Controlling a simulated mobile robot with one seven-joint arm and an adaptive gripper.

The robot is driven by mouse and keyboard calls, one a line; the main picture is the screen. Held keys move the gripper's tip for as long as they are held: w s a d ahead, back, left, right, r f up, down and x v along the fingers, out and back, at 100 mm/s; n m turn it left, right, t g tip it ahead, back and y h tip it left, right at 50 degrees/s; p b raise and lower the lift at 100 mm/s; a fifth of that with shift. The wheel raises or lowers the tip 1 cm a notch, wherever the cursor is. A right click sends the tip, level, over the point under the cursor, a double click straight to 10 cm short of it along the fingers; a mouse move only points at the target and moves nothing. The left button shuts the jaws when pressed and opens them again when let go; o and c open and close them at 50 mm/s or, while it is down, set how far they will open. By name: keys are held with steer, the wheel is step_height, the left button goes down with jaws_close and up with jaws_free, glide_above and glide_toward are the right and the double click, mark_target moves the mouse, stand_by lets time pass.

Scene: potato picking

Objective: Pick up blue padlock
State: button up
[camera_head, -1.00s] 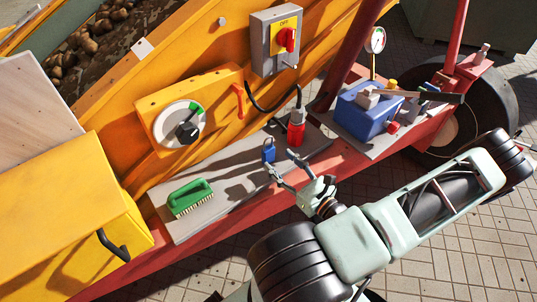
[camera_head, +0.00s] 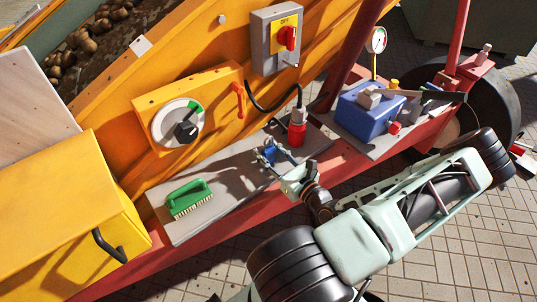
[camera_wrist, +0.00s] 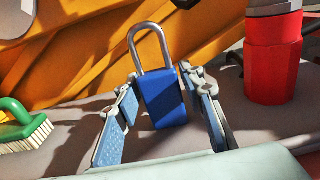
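The blue padlock (camera_wrist: 162,98) stands upright on the grey shelf (camera_head: 225,180), its silver shackle pointing up. It also shows in the head view (camera_head: 270,154), partly hidden by my gripper. My gripper (camera_wrist: 165,108) is open, with one finger on each side of the padlock body. In the wrist view the right finger is close to the padlock's right edge. A gap shows between the left finger's lower part and the padlock. I cannot tell whether either fingertip touches it.
A green brush (camera_head: 189,197) lies to the left on the shelf. The orange machine wall (camera_head: 185,65) rises behind.

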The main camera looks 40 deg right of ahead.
steer(key=c, duration=0.8)
